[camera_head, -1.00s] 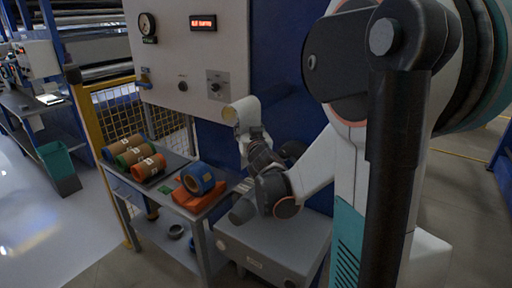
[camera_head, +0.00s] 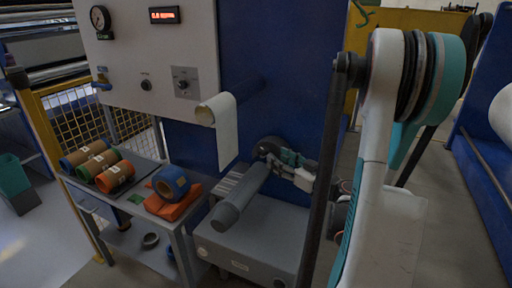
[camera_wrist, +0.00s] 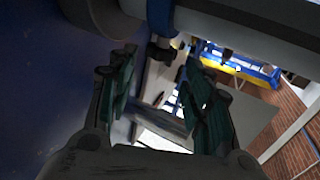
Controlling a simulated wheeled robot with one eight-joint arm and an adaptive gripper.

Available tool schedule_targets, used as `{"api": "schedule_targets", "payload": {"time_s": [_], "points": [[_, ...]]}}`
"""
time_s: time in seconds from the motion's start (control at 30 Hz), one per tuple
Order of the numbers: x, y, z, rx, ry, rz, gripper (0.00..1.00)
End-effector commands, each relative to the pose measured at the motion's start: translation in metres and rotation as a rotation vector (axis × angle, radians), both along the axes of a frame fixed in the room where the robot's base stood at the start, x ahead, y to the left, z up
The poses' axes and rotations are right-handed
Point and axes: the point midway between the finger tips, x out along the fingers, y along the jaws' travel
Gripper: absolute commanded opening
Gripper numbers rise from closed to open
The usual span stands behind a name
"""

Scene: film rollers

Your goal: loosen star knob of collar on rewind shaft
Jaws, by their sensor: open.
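The grey rewind shaft (camera_head: 241,198) sticks out toward the camera from the blue machine wall, low above a grey cabinet. A dark round part (camera_head: 268,149) is at its far end; I cannot tell at this size if it is the collar. In the wrist view the shaft (camera_wrist: 235,22) crosses the top, with a blue ring-like collar (camera_wrist: 160,14) around it. A dark knob (camera_wrist: 162,49) sits under the collar. My gripper (camera_head: 288,157) is at the right of the shaft's far end. In the wrist view my gripper (camera_wrist: 163,75) is open and empty, its teal fingers below the knob, one each side.
A higher roller (camera_head: 206,113) carries a white film web (camera_head: 226,135) hanging down. A grey cabinet (camera_head: 255,238) stands beneath the shaft. At left, a side table (camera_head: 178,221) holds several film rolls (camera_head: 99,165) and an orange cloth (camera_head: 172,205). A control panel (camera_head: 150,60) is above.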

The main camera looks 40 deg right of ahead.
Motion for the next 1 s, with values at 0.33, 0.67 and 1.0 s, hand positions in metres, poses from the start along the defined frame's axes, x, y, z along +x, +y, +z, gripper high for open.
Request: {"api": "schedule_targets", "payload": {"time_s": [0.33, 0.67, 1.0], "points": [[0.069, 0.002, -0.001, -0.001, -0.002, 0.004, 0.46], [0.115, 0.000, 0.000, -0.001, -0.002, 0.002, 0.46], [0.123, 0.000, 0.001, -0.002, -0.002, 0.000, 0.46]]}}
